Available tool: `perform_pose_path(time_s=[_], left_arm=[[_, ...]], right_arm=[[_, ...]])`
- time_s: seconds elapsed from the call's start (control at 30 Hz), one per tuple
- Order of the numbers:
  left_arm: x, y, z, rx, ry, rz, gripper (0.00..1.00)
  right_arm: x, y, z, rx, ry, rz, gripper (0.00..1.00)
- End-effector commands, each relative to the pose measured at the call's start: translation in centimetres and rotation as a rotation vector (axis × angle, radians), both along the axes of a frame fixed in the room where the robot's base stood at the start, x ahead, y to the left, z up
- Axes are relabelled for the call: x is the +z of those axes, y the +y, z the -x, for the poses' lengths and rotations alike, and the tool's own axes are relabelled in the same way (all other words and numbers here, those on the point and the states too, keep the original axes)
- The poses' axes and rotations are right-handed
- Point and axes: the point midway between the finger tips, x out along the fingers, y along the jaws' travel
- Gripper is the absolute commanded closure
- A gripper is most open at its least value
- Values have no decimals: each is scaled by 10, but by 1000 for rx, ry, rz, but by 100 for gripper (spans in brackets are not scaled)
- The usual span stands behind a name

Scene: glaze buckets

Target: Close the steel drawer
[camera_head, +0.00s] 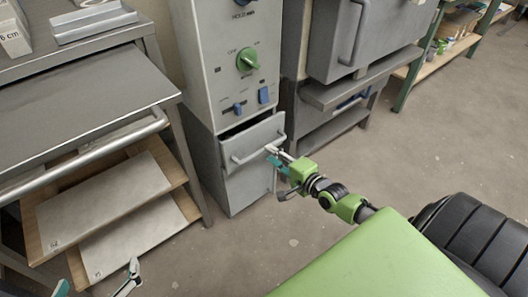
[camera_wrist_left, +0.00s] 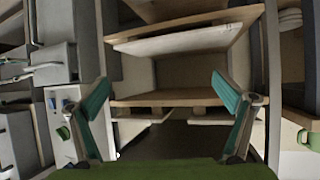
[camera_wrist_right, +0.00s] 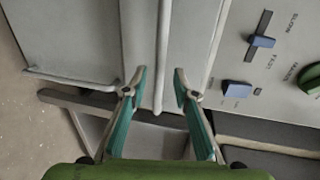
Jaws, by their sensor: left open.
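The steel drawer (camera_head: 252,138) sits below the grey control panel and stands a little open, with a dark gap along its top edge. Its bar handle (camera_head: 248,155) runs across the front. My right gripper (camera_head: 271,153) is at the right end of this handle. In the right wrist view, the handle bar (camera_wrist_right: 163,60) lies between the fingertips of my right gripper (camera_wrist_right: 159,70), with a gap on each side. These fingers are partly apart. My left gripper (camera_head: 97,277) is open and empty, low at the left, and its fingers also show wide apart in the left wrist view (camera_wrist_left: 159,78).
A steel table (camera_head: 80,95) with wooden shelves (camera_head: 105,205) stands at the left, close to my left gripper. A grey cabinet (camera_head: 340,95) stands right of the control panel (camera_head: 205,60). The floor (camera_head: 250,240) in front of the drawer is clear.

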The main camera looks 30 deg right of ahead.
Motion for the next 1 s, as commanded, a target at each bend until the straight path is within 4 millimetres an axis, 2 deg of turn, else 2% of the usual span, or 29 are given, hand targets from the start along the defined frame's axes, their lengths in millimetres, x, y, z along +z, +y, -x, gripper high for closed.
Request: perform_pose_path(time_s=[0.2,0.43,0.6,0.87,0.9,1.0], left_arm=[[38,-12,-24,-13,-202,48,5],[71,-19,-35,-24,-357,86,5],[83,-21,-38,-27,-405,98,5],[85,-21,-38,-27,-413,99,5],[85,-21,-38,-27,-412,99,5],[85,-21,-38,-27,-412,99,5]], right_arm=[[-7,2,-26,0,-1,-1,73],[-10,4,-43,0,-1,0,73],[-10,4,-48,0,0,0,73],[-10,4,-49,0,1,0,73],[-10,4,-49,0,1,0,76],[-10,4,-49,0,1,0,100]])
